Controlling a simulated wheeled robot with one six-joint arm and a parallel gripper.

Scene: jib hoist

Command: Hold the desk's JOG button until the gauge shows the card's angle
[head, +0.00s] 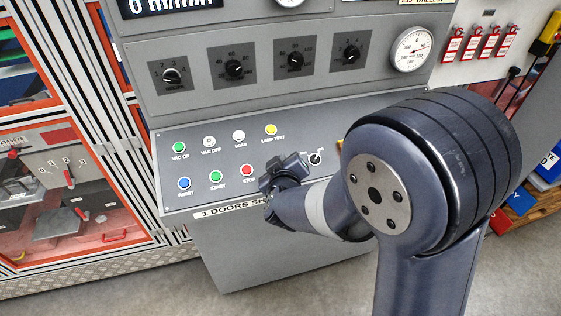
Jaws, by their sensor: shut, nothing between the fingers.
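The grey control desk (260,143) stands in the middle of the head view. Its sloped lower panel carries the green VAC ON, grey VAC OFF, white LOAD, yellow LAMP TEST, blue RESET, green START and red STOP (248,170) buttons. I can read no JOG label; my arm hides the panel's right part. My gripper (283,172) is shut and empty, just right of STOP; contact with the panel cannot be told. I cannot make out an angle card.
Several black rotary knobs (296,60) line the upper panel. A small switch (316,158) is right of my gripper. Red tags (453,45) hang on the right wall. An orange-framed cabinet (70,200) stands at left. Floor shows in front of the desk.

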